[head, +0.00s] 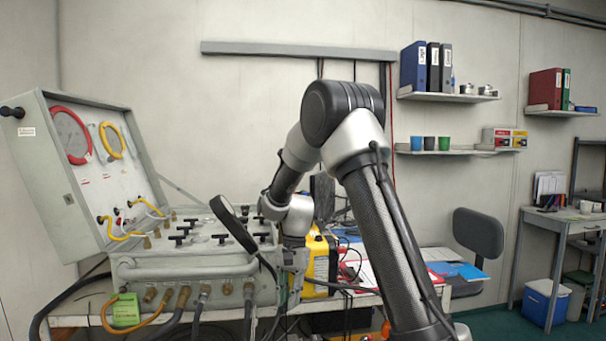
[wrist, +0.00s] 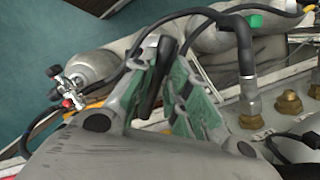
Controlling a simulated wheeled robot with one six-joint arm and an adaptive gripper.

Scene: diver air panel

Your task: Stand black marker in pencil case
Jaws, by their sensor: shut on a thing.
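In the wrist view, my gripper (wrist: 164,72) is shut on the black marker (wrist: 157,76). The marker is a dark stick lying lengthwise between the green-padded fingers, its far end near the fingertips. In the head view, my wrist is at the front right corner of the air panel, and the marker cannot be made out there. I cannot pick out the pencil case with certainty in either view.
The air panel (head: 190,270) has brass fittings and hoses on its front. A yellow case (head: 318,262) stands close beside my wrist. Papers lie on the table to its right. Grey cylinders (wrist: 88,66) and the teal floor show below in the wrist view.

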